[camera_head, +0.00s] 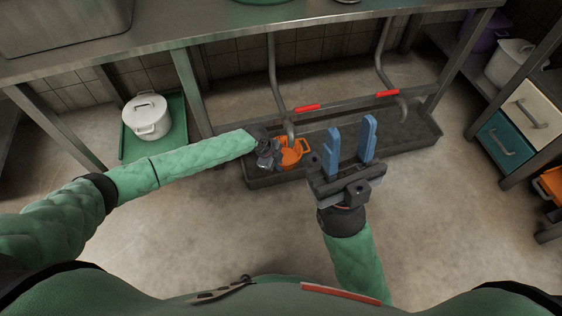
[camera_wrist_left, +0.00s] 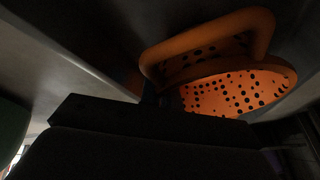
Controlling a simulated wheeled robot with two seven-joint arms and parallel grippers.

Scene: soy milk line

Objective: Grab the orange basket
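The orange basket (camera_head: 291,153) sits in the grey trough under the metal table. In the left wrist view the orange basket (camera_wrist_left: 236,92) shows its perforated inside and a loop handle, close beyond the dark gripper body. My left gripper (camera_head: 270,160) is right at the basket's left side in the head view. Its fingers are hidden, so I cannot tell whether they hold the basket. My right gripper (camera_head: 350,142) has two blue fingers, spread apart and empty, to the right of the basket.
The grey trough (camera_head: 420,140) runs along the floor. Pipes with red-handled valves (camera_head: 307,107) hang above it. A white lidded pot (camera_head: 147,118) stands on a green mat at the left. A drawer cabinet (camera_head: 507,143) stands at the right. The front floor is clear.

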